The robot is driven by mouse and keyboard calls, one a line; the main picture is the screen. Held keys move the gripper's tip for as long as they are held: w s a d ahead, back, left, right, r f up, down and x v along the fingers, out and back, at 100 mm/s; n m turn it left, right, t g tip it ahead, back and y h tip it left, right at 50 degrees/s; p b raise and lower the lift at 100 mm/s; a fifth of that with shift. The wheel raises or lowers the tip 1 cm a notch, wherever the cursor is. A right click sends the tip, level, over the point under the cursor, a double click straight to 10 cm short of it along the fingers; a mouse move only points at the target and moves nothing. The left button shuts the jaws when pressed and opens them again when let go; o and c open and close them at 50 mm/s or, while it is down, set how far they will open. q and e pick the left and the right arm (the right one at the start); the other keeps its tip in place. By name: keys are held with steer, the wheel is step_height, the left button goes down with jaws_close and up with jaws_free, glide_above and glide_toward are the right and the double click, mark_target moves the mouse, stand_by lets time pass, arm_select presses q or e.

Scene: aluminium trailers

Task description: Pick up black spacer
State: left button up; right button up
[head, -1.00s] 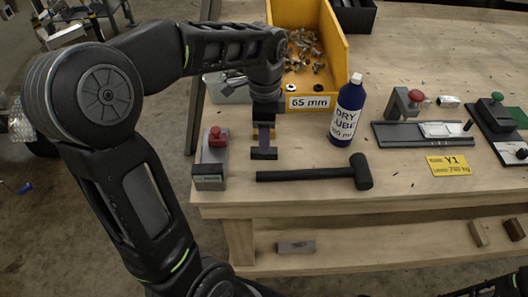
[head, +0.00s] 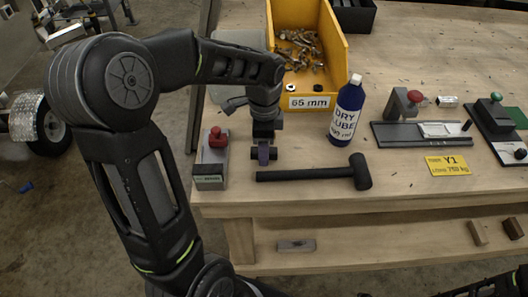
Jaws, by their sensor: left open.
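A small black ring (head: 318,84), which looks like a black spacer, lies in the front of the yellow bin (head: 341,70) marked 65 mm. A lighter ring (head: 292,86) lies left of it. Another small black round piece (head: 520,153) sits on the fixture at the right edge; I cannot tell whether it is a spacer. My left gripper (head: 264,154) is open, pointing down in front of the bin, between the red-knobbed block and the bottle. It is apart from the black ring. My right gripper is not in view.
A red-knobbed block (head: 211,165) stands close left of my left gripper. A black mallet (head: 315,174) lies just in front, and a dry lube bottle (head: 346,115) stands to the right. Metal fittings (head: 300,45) fill the bin's back. A grey fixture (head: 420,134) and yellow plate (head: 448,165) lie farther right.

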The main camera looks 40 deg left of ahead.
arm_select(q)
steer(key=shift+c, duration=0.6)
jaws_close()
